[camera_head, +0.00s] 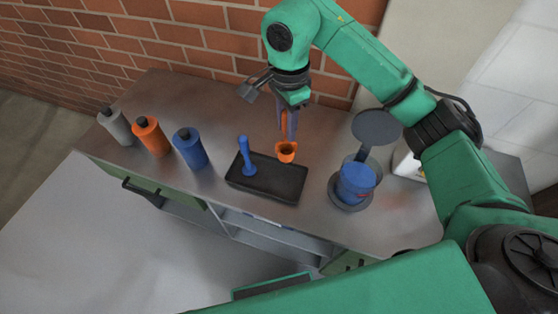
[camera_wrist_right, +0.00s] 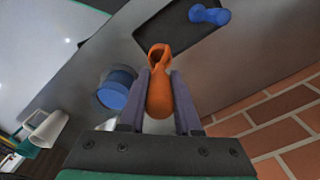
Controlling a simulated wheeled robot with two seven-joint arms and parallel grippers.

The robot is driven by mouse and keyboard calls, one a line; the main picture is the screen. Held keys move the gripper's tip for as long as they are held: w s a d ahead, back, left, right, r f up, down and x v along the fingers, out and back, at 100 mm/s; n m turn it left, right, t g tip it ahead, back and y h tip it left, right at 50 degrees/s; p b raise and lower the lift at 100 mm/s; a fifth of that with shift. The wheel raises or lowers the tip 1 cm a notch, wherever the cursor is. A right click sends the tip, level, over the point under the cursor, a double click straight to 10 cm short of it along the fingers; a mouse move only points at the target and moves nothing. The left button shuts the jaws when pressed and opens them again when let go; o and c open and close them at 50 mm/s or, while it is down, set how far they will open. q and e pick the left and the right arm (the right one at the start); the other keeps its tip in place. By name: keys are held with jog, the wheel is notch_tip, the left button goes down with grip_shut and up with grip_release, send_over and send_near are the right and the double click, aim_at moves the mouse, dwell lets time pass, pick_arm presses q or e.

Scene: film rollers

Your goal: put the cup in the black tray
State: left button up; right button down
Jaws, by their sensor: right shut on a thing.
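The orange cup (camera_head: 287,151) is held by my right gripper (camera_head: 288,132), whose fingers point down near the far right part of the black tray. In the right wrist view the cup (camera_wrist_right: 159,85) sits between the two fingers of the right gripper (camera_wrist_right: 160,105), with its opening facing the tray side. The black tray (camera_head: 277,189) lies on the metal counter; its edge also shows in the right wrist view (camera_wrist_right: 180,32). I cannot tell whether the cup touches the tray. My left gripper is not in view.
A blue roller-like tool (camera_head: 246,160) is in the tray's left part. Gray (camera_head: 116,126), orange (camera_head: 151,138) and blue (camera_head: 190,149) bottles stand left on the counter (camera_head: 215,105). A brick wall (camera_head: 180,40) is behind.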

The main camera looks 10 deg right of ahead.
jog(key=p, duration=0.2)
send_over(285, 150)
jog(key=s, duration=0.2)
notch_tip(285, 150, down, 6)
jog(key=shift+r, duration=0.2)
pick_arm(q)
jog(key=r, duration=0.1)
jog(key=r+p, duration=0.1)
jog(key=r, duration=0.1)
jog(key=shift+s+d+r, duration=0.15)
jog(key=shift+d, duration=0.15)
pick_arm(e)
notch_tip(285, 150, down, 9)
jog(key=shift+w, duration=0.3)
jog(key=c, duration=1)
grip_release()
jog(key=o, duration=0.4)
jog(key=shift+r, duration=0.1)
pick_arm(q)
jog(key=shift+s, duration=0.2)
